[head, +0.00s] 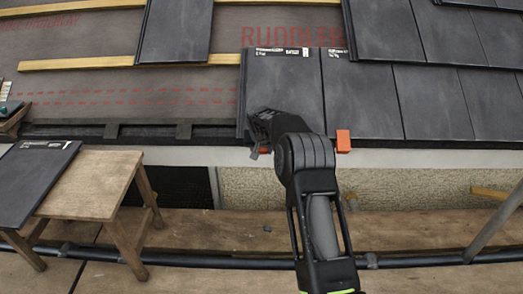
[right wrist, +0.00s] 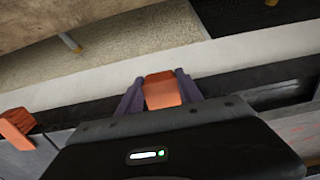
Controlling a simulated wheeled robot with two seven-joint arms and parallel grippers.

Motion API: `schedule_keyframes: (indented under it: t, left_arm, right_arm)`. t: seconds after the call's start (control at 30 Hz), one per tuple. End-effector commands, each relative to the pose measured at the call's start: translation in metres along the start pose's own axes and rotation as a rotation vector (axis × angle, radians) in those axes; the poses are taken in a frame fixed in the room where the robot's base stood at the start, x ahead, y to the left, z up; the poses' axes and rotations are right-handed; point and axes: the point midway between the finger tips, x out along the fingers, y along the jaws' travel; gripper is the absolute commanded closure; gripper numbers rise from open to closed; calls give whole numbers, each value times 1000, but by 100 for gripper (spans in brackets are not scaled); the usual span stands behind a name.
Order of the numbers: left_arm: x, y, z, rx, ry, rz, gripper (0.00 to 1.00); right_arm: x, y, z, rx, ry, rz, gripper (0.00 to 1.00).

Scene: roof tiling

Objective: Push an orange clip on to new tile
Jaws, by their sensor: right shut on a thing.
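The new tile (head: 290,90), dark grey with a printed label along its top edge, lies at the left end of the laid row. My right gripper (head: 262,138) is at the tile's lower left edge. It is shut on an orange clip (right wrist: 160,90), which shows between the two fingers in the right wrist view. In the head view only a sliver of this clip shows beneath the gripper. A second orange clip (head: 343,141) sits on the lower edge near the joint to the right; it also shows in the right wrist view (right wrist: 16,128). My left gripper is not in view.
Laid tiles (head: 430,100) fill the right. Left of the new tile are bare underlay (head: 130,92) and wooden battens (head: 100,62). A wooden stool (head: 100,180) bears a loose tile (head: 35,175) on the plank walkway (head: 220,232). A dark rail (head: 200,261) runs along the walkway.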

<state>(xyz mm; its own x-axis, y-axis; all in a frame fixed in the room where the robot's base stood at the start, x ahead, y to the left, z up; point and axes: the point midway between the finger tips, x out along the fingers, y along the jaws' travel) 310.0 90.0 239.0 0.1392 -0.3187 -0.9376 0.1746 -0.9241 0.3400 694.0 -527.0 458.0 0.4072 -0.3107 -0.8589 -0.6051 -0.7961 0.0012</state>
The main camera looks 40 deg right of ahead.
Motion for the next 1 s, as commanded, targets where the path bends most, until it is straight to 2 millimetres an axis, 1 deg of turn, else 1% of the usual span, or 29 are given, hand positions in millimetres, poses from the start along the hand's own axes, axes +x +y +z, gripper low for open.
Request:
schedule_keyframes:
  t: [0.03, 0.2, 0.23, 0.53, 0.83, 1.0]
  left_arm:
    - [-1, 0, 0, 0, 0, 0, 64]
    - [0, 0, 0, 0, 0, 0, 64]
    - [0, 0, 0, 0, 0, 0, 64]
    - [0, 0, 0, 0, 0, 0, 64]
    - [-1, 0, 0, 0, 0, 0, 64]
    - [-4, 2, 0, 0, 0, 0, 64]
  right_arm:
    - [-2, 0, -4, 0, 8, -2, 100]
    - [-2, 0, -4, 1, 8, -2, 100]
    - [-2, -1, -4, 1, 8, -2, 56]
    - [-1, 0, -2, 0, 4, -1, 32]
    - [-2, 0, -1, 0, 2, 0, 32]
    - [-11, 0, -3, 0, 3, -1, 32]
